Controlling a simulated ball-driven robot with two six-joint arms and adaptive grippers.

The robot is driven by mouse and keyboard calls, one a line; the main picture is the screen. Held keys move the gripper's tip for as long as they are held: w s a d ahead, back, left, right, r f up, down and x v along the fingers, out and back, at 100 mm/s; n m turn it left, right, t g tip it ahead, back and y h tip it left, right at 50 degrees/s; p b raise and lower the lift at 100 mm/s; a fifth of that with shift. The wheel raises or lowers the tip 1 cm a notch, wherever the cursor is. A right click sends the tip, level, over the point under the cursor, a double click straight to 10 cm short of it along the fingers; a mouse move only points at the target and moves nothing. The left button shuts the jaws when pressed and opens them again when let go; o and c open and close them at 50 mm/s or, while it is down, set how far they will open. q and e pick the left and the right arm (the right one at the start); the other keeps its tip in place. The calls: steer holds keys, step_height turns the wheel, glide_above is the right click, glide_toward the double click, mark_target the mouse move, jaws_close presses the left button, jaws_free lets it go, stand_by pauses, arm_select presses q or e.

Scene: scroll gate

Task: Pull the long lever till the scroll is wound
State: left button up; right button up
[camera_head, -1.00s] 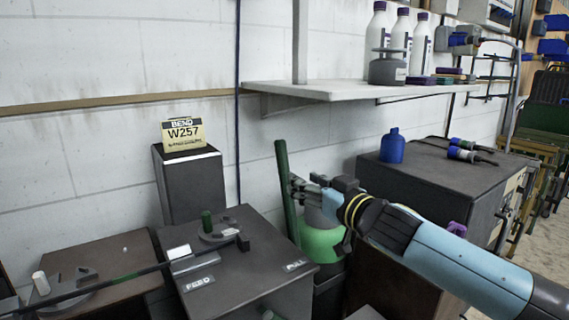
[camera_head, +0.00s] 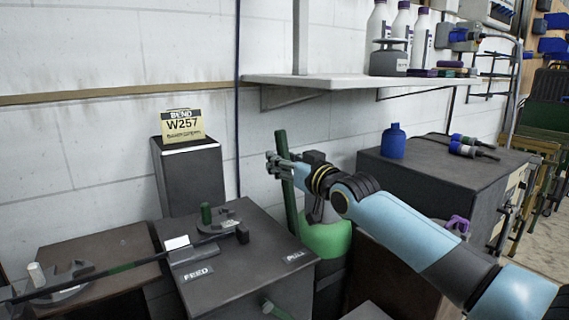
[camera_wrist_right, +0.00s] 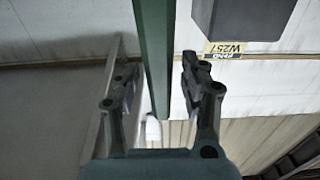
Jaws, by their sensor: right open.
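The long lever (camera_head: 281,160) is a green upright bar, leaning slightly, beside the bending bench (camera_head: 240,262). My right gripper (camera_head: 272,162) is at its upper part, with the arm coming in from the right. In the right wrist view the lever (camera_wrist_right: 154,55) runs between the two open fingers (camera_wrist_right: 158,78), with a gap visible on the right side; contact on the left is unclear. A dark rod (camera_head: 110,273) runs from the left to the round former with a green peg (camera_head: 206,214) on the bench. I cannot tell how much it is wound. My left gripper is out of view.
A green-topped cylinder (camera_head: 328,240) stands behind the bench under my right forearm. A dark cabinet (camera_head: 430,170) with a blue bottle (camera_head: 393,143) is to the right. A white shelf (camera_head: 320,84) with bottles hangs above. A W257 sign (camera_head: 183,126) tops a dark box.

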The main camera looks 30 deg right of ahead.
jaws_close()
stand_by(0.4)
